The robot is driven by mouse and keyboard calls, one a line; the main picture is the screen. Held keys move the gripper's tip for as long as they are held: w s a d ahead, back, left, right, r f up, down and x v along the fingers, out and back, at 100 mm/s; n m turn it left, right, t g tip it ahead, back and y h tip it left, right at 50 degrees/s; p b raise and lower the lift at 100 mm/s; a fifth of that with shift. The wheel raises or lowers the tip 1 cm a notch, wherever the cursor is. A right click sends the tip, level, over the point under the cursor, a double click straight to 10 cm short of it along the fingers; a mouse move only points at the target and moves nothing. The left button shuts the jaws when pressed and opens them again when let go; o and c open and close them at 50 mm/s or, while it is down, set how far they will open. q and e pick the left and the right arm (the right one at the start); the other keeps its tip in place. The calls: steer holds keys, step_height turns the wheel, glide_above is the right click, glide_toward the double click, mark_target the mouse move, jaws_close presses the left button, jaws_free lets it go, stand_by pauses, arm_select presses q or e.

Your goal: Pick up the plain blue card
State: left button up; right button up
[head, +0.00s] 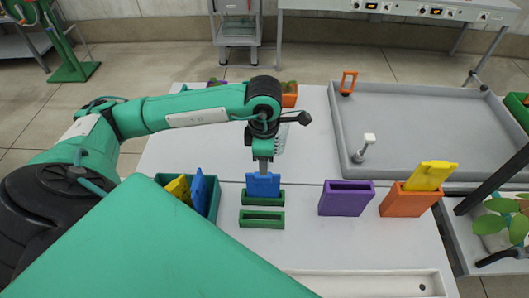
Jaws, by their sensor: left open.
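A blue card (262,187) stands upright in a narrow green holder (276,199) near the middle of the table. My left gripper (263,170) points down from above at this card's top edge, its jaws open. The fingers are small here, and I cannot tell whether they touch the card. A second blue card (199,190) leans in a teal box (213,205) to the left, beside a yellow card (180,187). I cannot make out markings on either blue card. My right gripper is not in view.
An empty green holder (262,218) lies just in front. A purple holder (345,199) and an orange holder (405,203) with a yellow card (431,175) stand to the right. A grey tray (430,135) is behind them. Small planters (289,97) stand at the back.

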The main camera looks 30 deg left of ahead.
mark_target(263, 181)
arm_select(q)
step_height(263, 181, down, 6)
steer(key=shift+p, duration=0.6)
steer(key=shift+f, duration=0.25)
steer(key=shift+a+f+p, duration=0.1)
steer(key=shift+f+p, duration=0.45)
steer(key=f, duration=0.1)
steer(key=f+p, duration=0.1)
steer(key=f, duration=0.1)
steer(key=shift+w+a+f, duration=0.1)
steer(key=shift+a+f, duration=0.1)
steer(key=shift+f, duration=0.1)
steer(key=shift+f+p, duration=0.3)
steer(key=shift+f, duration=0.05)
steer(key=shift+c, duration=0.5)
jaws_close()
